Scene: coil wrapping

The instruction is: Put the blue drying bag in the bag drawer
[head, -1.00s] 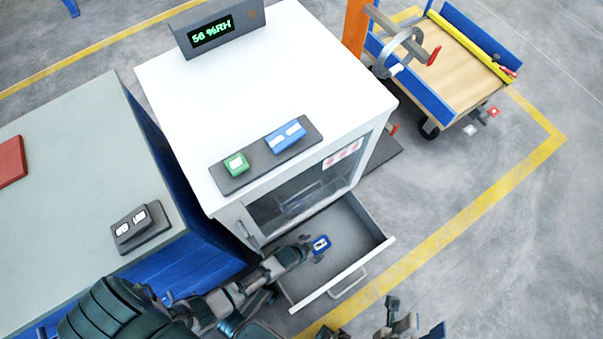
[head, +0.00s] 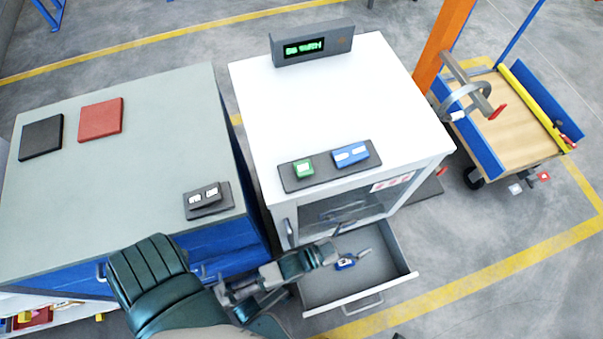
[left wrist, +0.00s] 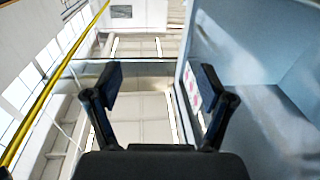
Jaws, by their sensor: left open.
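A small blue bag with a white label (head: 345,264) lies in the open drawer (head: 388,285) under the white cabinet. Another blue packet with white marks (head: 351,154) lies on the dark tray on the cabinet top. My left gripper (head: 348,251) is over the drawer, right beside the bag in it. In the left wrist view the gripper (left wrist: 160,85) is open, with nothing between its fingers. The head view does not show whether the gripper touches the bag. My right gripper is not in view.
The white cabinet (head: 330,105) carries a humidity display (head: 312,46) and a green packet (head: 303,168) beside the blue one. A grey-topped bench (head: 120,190) stands left, holding red and black pads. An orange post (head: 445,45) and a cart (head: 515,120) stand right.

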